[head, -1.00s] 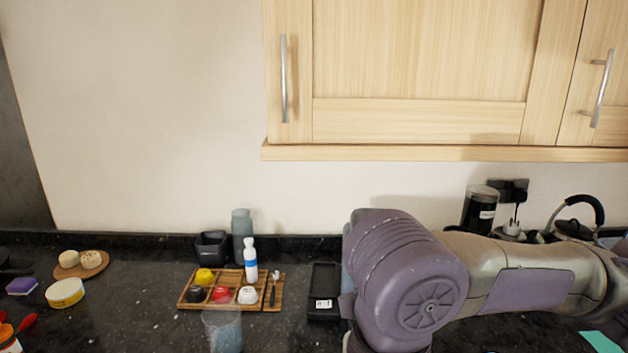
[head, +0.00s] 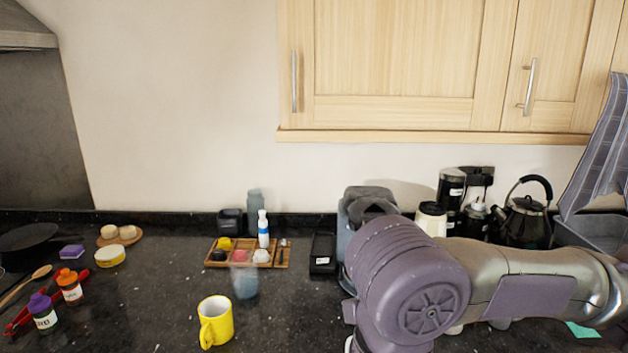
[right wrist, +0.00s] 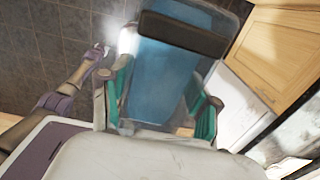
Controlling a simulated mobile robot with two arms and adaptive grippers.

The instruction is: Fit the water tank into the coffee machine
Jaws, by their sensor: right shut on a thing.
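My right gripper (right wrist: 163,100) is shut on the water tank (right wrist: 168,78), a blue translucent box with a black band (right wrist: 183,34) across its far end. A teal finger lies along each side of the tank. In the head view my right arm covers this gripper and the tank. The coffee machine (head: 366,194), a dark grey and blue-grey body, stands on the counter near the wall. My arm hides its front and lower part. A purple and grey arm, likely my left, shows small in the right wrist view, its gripper (right wrist: 102,49) too small to read.
A yellow mug (head: 216,322) and a clear tumbler (head: 245,284) stand left of my arm. Behind them are a wooden capsule tray (head: 228,264) and a black box (head: 323,254). A cream canister (head: 431,219) and a kettle (head: 523,222) stand right of the machine. Cabinets (head: 400,60) hang above.

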